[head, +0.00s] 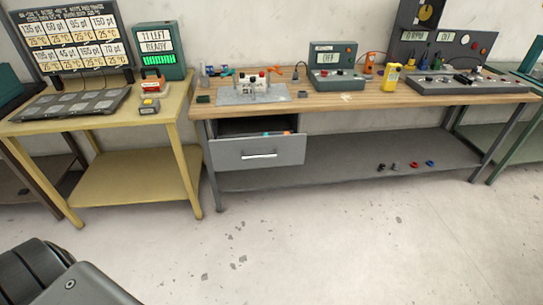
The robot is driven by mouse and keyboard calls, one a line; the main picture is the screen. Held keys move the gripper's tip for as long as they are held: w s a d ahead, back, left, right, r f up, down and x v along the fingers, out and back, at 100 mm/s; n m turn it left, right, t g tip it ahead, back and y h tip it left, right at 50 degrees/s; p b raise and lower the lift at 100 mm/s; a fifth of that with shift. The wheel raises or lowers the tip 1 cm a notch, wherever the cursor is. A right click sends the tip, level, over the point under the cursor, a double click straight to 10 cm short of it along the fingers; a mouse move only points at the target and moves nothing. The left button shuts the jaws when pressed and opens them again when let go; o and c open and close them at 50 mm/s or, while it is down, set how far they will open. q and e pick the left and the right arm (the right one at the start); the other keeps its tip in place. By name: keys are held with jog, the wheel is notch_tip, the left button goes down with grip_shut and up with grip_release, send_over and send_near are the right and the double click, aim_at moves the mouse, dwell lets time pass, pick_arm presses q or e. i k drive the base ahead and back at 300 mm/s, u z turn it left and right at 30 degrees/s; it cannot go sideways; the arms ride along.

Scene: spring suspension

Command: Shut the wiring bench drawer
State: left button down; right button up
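The wiring bench drawer (230,154) is a grey drawer under the left end of the wooden-topped bench (365,100). It stands pulled out, its dark inside showing above the front panel. A light bar handle (259,155) is on its front. Small orange and teal items show inside near its right back edge. A dark part of my own body shows at the lower left, with no gripper fingers visible. Neither of my grippers can be made out in the head view.
A yellow table (175,112) with a keypad panel (72,104) and displays stands left of the bench. Instruments, a yellow meter (391,76) and tools sit on the bench top. Several small parts lie on the grey lower shelf (350,158). The floor in front is clear.

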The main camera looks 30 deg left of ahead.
aim_at(248, 151)
jog(key=z, duration=0.25)
jog(key=i, duration=1.35)
jog(key=u, duration=0.75)
